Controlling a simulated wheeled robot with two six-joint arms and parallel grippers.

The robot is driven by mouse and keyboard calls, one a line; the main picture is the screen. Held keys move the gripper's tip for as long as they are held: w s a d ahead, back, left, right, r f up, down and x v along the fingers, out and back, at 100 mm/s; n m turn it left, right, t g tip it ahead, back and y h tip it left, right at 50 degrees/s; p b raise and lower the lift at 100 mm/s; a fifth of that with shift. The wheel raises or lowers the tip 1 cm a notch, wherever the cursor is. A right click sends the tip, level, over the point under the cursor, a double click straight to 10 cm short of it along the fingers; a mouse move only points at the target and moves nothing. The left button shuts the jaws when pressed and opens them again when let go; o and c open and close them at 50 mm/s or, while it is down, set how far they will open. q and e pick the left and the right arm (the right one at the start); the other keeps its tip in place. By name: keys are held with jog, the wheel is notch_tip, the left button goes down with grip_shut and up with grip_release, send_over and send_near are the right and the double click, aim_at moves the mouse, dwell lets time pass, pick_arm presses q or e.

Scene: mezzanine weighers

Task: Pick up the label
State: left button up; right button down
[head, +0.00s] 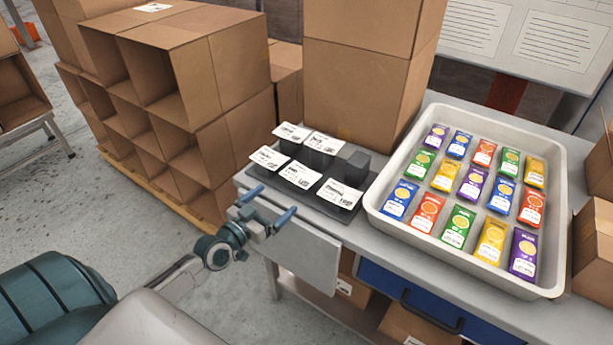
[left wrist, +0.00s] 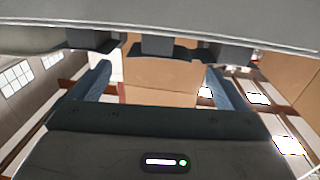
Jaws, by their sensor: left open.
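Several white printed labels lie on small dark blocks of a dark grey stand (head: 312,196) at the table's left end. They include a front right label (head: 340,193), a front middle label (head: 300,175), a front left label (head: 269,157), a back left label (head: 292,132) and a back right label (head: 323,143). One dark block (head: 350,166) at the right shows no label. My left gripper (head: 271,203) is open and empty, just in front of the stand and apart from the labels. Its blue fingers also show in the left wrist view (left wrist: 163,85). My right gripper is out of view.
A pale tray (head: 374,200) with rows of coloured packets fills the table's right part. Stacked cardboard boxes (head: 365,65) stand behind the stand. Open cartons (head: 205,85) are piled at the left. A blue drawer (head: 400,296) is under the table.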

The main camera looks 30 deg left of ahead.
aim_at(292, 182)
pick_arm(q)
jog(key=shift+w+f, duration=0.1)
jog(key=shift+w, duration=0.6)
jog(key=shift+w+d, duration=0.1)
jog(key=shift+w, duration=0.4)
jog(key=shift+w+r, duration=0.25)
jog(key=w, duration=0.2)
jog(key=w+r, duration=0.1)
jog(key=shift+w+d, duration=0.15)
jog(key=shift+d, duration=0.25)
jog(key=shift+w+f, duration=0.1)
jog(key=shift+w, duration=0.5)
jog(key=c, duration=0.6)
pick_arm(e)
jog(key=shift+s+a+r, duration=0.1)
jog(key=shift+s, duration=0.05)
